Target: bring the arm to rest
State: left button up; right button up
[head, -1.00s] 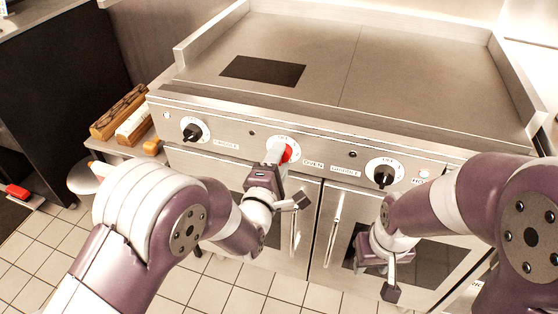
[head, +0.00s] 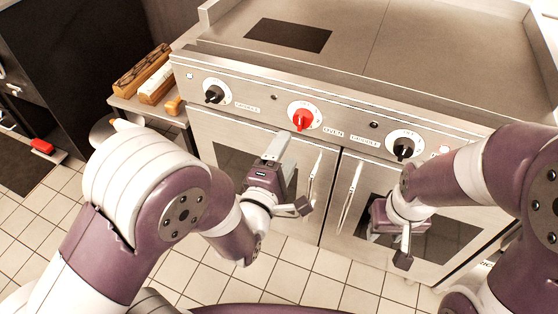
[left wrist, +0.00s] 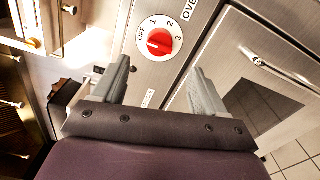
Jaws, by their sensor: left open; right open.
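My left gripper (head: 277,147) is in front of the griddle range, below the red knob (head: 303,117), and apart from it. In the left wrist view its two fingers (left wrist: 160,80) are spread with nothing between them. The red knob (left wrist: 159,42) shows beyond the fingers there, on a white dial marked OFF, 1, 2, 3. My right gripper (head: 383,222) is low in front of the right oven door; its fingers are mostly hidden behind my own wrist, and I see no object held.
The range front panel (head: 345,118) also carries black knobs at left (head: 214,94) and right (head: 402,149). Oven door handles (head: 350,196) stick out near my grippers. Wooden blocks (head: 142,70) lie on a side shelf at left. The tiled floor (head: 300,272) is clear in front.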

pick_arm(q)
jog(key=v, duration=0.3)
jog(key=shift+s+a, duration=0.15)
jog(key=shift+s, duration=0.1)
